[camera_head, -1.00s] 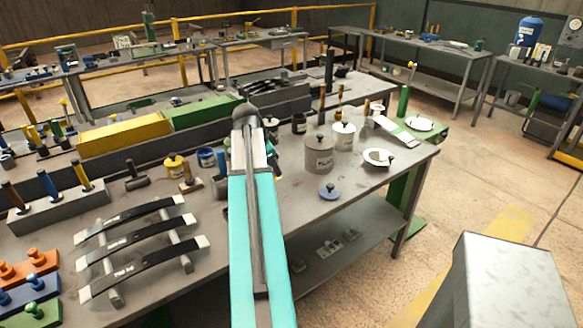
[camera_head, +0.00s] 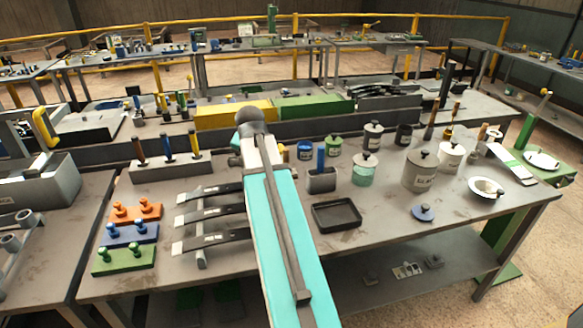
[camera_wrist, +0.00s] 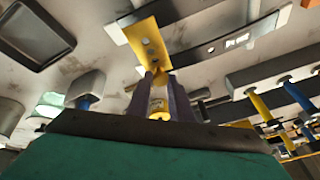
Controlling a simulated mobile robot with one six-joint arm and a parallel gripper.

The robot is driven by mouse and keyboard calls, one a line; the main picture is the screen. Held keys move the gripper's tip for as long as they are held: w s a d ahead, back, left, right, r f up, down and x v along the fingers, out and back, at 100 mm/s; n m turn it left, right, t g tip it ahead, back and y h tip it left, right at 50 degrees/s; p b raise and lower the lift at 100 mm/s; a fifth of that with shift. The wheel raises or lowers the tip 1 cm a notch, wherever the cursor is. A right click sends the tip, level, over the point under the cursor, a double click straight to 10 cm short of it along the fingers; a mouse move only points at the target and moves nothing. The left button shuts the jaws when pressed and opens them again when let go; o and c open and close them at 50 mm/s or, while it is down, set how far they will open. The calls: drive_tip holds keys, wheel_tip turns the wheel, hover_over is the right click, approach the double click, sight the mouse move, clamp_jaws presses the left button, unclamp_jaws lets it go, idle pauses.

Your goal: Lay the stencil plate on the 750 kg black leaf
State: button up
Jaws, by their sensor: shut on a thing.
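My gripper (camera_wrist: 165,92) is shut on the stencil plate (camera_wrist: 148,42), a yellow strip with small holes, in the wrist view. The plate sticks out beyond the fingertips, close to the black leaves in that view. In the head view three black leaves lie one behind another across a grey rack: a far leaf (camera_head: 212,191), a middle leaf (camera_head: 212,212) and a near leaf (camera_head: 205,240). My arm covers their right ends and hides my gripper and the plate there. A leaf with a white label (camera_wrist: 238,40) shows in the wrist view. The weight markings are too small to read.
Coloured blocks with knobs (camera_head: 130,232) lie left of the rack. A block with upright handled tools (camera_head: 168,167) stands behind it. A black tray (camera_head: 337,216), a grey canister (camera_head: 421,170) and several pots are to the right. Bare tabletop lies around the tray.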

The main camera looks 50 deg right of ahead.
drive_tip(key=w+a+r+n+y, duration=0.1)
drive_tip(key=w+a+n, duration=0.2)
drive_tip(key=a, duration=0.9)
drive_tip(key=w+a+r+n+y, duration=0.1)
drive_tip(key=a+n, duration=0.5)
drive_tip(key=a, duration=0.7)
drive_tip(key=w+a+r+n+y, duration=0.1)
drive_tip(key=w+a+n+y, duration=0.2)
drive_tip(key=a, duration=0.9)
drive_tip(key=shift+w+a+r+n+t, duration=0.15)
drive_tip(key=shift+w+r+n+t, duration=0.2)
drive_tip(key=shift+w+n, duration=0.55)
